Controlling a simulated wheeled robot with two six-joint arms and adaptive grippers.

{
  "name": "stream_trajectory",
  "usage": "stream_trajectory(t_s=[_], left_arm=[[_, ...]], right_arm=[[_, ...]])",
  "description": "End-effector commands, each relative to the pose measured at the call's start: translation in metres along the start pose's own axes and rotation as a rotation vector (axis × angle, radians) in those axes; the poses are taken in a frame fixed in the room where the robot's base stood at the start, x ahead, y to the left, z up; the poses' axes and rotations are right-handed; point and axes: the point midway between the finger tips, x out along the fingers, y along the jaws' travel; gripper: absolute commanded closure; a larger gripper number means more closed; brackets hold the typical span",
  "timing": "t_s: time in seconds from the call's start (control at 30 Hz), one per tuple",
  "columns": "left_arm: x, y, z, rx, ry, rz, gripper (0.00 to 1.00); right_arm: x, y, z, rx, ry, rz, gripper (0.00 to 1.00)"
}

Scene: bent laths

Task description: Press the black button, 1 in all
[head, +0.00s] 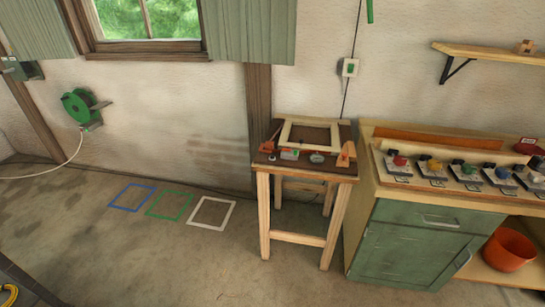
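I cannot single out the black button for sure at this size. A small dark round piece (272,158) sits at the front left of the small wooden table (305,174). Beside it on the table's front edge are a small white and green box (289,154) and a round gauge (317,158). On the bench at the right, a sloped board carries a row of stations with a red knob (399,160), a yellow knob (434,165), a green knob (468,169) and a blue knob (502,173), with dark parts beside them. Neither gripper shows.
A pale frame (309,135) lies on the small table. A green cabinet (412,243) and an orange bucket (509,250) are under the bench. A green hose reel (82,107) hangs at the left. The floor has blue, green and white outlines and is otherwise mostly clear.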

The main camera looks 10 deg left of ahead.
Motion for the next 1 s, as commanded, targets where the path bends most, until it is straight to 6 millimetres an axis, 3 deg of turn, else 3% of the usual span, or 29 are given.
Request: stream_trajectory(t_s=[0.03, 0.3, 1.0], left_arm=[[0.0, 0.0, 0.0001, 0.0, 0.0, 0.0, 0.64], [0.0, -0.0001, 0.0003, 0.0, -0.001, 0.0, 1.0], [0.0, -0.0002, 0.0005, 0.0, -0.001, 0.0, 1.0]], right_arm=[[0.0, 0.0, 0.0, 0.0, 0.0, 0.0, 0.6], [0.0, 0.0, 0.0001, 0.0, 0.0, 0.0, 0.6], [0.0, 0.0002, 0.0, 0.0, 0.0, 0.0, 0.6]])
